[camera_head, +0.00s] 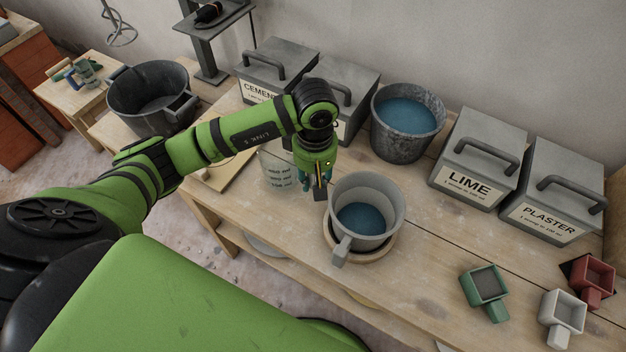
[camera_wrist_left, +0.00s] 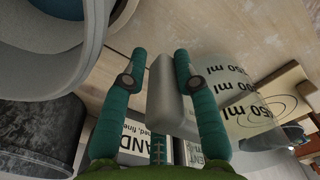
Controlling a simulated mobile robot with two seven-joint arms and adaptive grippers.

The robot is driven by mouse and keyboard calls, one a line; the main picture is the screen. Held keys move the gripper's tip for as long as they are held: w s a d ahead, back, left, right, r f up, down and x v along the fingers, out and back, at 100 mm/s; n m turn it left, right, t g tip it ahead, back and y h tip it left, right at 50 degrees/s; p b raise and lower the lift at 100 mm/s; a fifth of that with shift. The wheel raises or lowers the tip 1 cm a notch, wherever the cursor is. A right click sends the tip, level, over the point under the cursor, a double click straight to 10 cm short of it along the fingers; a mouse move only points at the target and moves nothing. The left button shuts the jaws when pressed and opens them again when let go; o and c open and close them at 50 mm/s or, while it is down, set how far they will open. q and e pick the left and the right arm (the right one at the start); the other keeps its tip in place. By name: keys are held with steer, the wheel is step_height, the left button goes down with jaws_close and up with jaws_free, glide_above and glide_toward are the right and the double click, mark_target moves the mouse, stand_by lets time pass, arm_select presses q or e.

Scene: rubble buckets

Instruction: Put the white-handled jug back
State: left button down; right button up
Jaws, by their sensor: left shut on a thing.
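A clear jug with black ml markings (camera_head: 276,171) is over the bench, left of the grey pot and beside the wooden board (camera_head: 222,168). In the wrist view its marked wall (camera_wrist_left: 240,92) is right of my fingers, and its pale handle (camera_wrist_left: 168,95) is between them. My left gripper (camera_head: 320,192) points down and is shut on that handle. I cannot tell whether the jug's base touches the bench. In the wrist view the board (camera_wrist_left: 288,92) shows ring marks beyond the jug. My right gripper is not in view.
The grey pot (camera_head: 340,200) of blue water stands close right of my gripper on a round wooden base. Behind are a water bucket (camera_head: 406,150) and lidded boxes, including lime (camera_head: 470,180) and plaster (camera_head: 545,210). Green (camera_head: 487,285), white (camera_head: 562,312) and red (camera_head: 592,275) scoops lie at right.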

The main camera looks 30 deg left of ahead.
arm_select(q)
step_height(320, 180, down, 3)
steer(key=shift+f, duration=0.25)
steer(key=c, duration=0.9)
jaws_free()
steer(key=shift+r, duration=0.1)
steer(key=shift+c, duration=0.2)
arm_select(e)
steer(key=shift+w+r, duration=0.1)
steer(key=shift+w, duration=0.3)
arm_select(q)
steer(key=shift+r+p, duration=0.3)
steer(key=shift+r+b, duration=0.3)
steer(key=shift+r, duration=0.05)
step_height(320, 180, up, 11)
steer(key=shift+r+b, duration=0.1)
steer(key=shift+b, duration=0.9)
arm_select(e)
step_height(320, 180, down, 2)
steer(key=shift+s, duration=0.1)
